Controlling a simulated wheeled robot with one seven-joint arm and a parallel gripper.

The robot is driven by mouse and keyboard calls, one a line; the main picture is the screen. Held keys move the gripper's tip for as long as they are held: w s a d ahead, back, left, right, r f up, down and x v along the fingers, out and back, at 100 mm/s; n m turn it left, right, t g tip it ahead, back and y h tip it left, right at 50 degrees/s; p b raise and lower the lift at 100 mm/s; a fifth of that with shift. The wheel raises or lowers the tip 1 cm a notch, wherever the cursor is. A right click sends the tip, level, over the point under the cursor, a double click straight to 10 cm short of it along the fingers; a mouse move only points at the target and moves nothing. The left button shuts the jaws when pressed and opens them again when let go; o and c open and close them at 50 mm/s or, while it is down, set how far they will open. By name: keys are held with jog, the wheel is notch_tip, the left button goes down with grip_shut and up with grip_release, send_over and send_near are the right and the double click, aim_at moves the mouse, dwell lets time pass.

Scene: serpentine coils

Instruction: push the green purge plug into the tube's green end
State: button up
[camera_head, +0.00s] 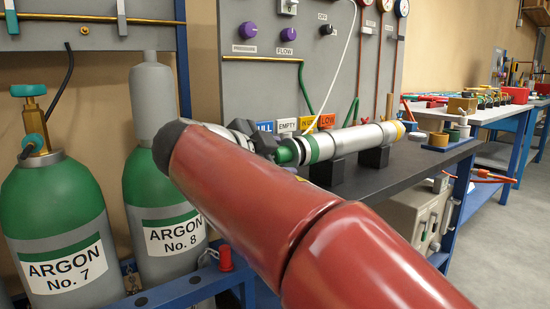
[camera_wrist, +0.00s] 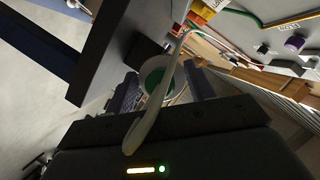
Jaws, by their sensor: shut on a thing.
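The silver tube (camera_head: 345,140) lies level across two black supports on the dark bench, with a green band (camera_head: 314,149) at its left end. The green purge plug (camera_head: 287,152) is at that end, in line with the tube. My gripper (camera_head: 268,145) is shut on the plug from the left; my red arm hides part of it. In the wrist view, green with a pale rim (camera_wrist: 154,76) shows between the fingers of my gripper (camera_wrist: 160,92). A pale hose crosses in front of it. I cannot tell how far the plug sits in the tube.
Several labelled tags, one reading LOW (camera_head: 327,121), stand behind the tube below a grey panel (camera_head: 262,80) with knobs and gauges. Two argon cylinders (camera_head: 60,200) stand at left. The bench (camera_head: 415,158) has a yellow-ended tube part and small items at right.

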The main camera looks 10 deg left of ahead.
jog(key=shift+w+d, duration=0.15)
jog(key=shift+w+d+b, duration=0.3)
jog(key=shift+b, duration=0.15)
dwell(0.3)
jog(key=o, duration=1.2)
jog(key=shift+c, duration=0.2)
